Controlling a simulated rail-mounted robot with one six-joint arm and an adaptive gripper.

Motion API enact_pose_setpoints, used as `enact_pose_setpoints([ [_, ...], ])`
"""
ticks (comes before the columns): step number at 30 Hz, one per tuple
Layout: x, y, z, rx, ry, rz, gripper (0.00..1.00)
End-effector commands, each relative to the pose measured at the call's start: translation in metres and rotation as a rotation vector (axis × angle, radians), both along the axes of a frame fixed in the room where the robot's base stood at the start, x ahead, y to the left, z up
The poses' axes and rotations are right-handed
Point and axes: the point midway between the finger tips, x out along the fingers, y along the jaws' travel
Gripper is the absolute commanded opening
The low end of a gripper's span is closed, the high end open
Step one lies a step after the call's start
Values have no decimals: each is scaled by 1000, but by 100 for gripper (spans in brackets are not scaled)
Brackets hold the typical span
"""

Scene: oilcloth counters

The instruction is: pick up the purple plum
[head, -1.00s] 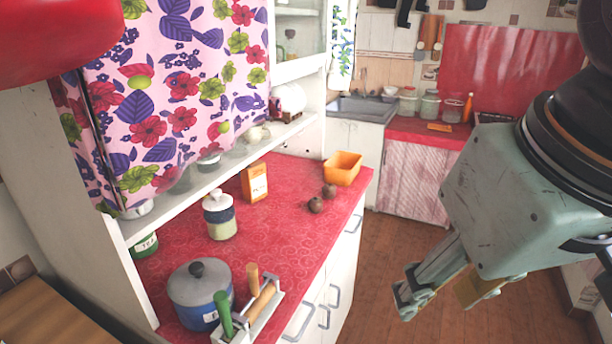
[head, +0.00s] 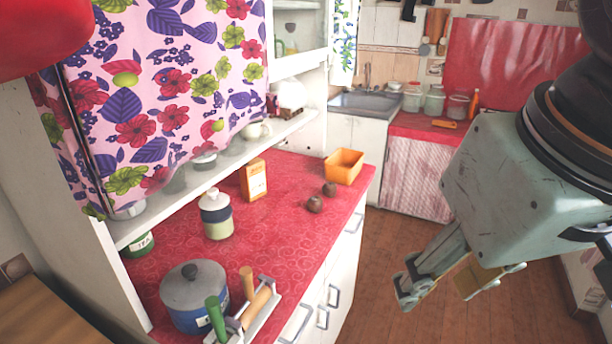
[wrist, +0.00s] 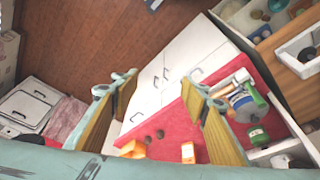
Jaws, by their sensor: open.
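Two small dark brownish round fruits lie close together on the red counter, a nearer one (head: 314,204) and a farther one (head: 330,189). They also show as small dark dots in the wrist view, one at the left (wrist: 149,140) and one at the right (wrist: 160,134). Their colour looks brown-purple; I cannot tell for certain which is the plum. My gripper (head: 460,282) is open and empty, out over the wooden floor to the right of the counter. In the wrist view the fingers of my gripper (wrist: 155,92) are wide apart, with the fruits well beyond them.
An orange tub (head: 344,167) stands just behind the fruits. An orange carton (head: 253,180), a lidded jar (head: 216,214), a blue pot (head: 194,296) and a utensil caddy (head: 262,312) occupy the counter. A shelf unit with a flowered curtain (head: 160,95) overhangs its left side.

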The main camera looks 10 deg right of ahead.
Motion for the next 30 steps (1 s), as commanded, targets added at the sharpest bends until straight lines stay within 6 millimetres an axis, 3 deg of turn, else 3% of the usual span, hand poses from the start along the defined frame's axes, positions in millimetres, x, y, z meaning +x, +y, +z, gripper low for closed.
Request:
enact_pose_setpoints([
  [11,40,-1,26,-28,18,73,41],
  [30,159,-2,71,-101,66,286,41],
])
